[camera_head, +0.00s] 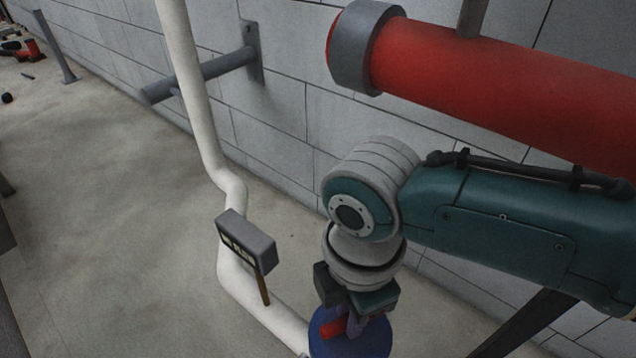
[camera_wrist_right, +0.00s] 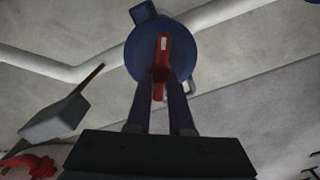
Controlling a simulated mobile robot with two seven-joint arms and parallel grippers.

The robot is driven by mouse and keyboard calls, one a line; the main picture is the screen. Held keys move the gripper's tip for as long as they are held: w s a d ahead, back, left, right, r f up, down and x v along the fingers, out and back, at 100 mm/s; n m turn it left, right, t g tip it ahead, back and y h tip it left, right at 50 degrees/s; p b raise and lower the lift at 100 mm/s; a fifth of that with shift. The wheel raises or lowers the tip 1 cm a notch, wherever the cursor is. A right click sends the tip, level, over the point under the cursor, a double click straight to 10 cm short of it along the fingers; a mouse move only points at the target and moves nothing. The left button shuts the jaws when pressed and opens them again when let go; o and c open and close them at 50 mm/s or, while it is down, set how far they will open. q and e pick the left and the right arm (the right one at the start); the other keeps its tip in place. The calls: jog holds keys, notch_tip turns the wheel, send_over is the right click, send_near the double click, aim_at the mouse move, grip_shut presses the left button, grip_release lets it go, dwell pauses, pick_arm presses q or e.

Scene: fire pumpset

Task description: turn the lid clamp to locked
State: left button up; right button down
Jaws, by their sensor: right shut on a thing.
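The red lid clamp (camera_wrist_right: 162,48) lies across the face of a round blue lid (camera_wrist_right: 138,60) in the right wrist view. My right gripper (camera_wrist_right: 162,78) is shut on the clamp, with one dark finger on each side of it. In the head view the right gripper (camera_head: 350,318) points down at the blue lid (camera_head: 368,344) at the bottom edge, and a bit of the red clamp (camera_head: 333,328) shows between the fingers. The gripper and wrist hide much of the clamp there. My left gripper is in neither view.
A white pipe (camera_head: 196,100) drops and bends along the floor toward the blue lid. A grey box on a brown stick (camera_head: 250,240) stands left of my gripper. A thick red pipe (camera_head: 500,85) runs above my arm along the block wall.

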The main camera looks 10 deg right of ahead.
jog(key=m+p, duration=0.1)
jog(key=m, duration=0.1)
jog(key=shift+r+m, duration=0.15)
jog(key=shift+m, duration=0.25)
jog(key=m+p, duration=0.1)
jog(key=m, duration=0.2)
jog(key=shift+w+m, duration=0.15)
jog(key=shift+m, duration=0.15)
jog(key=m+p, duration=0.1)
jog(key=m, duration=0.4)
jog(key=shift+w+d+m+p, duration=0.1)
jog(key=shift+w+m+p, duration=0.05)
jog(key=shift+m+p, duration=0.15)
jog(key=c, duration=0.8)
grip_release()
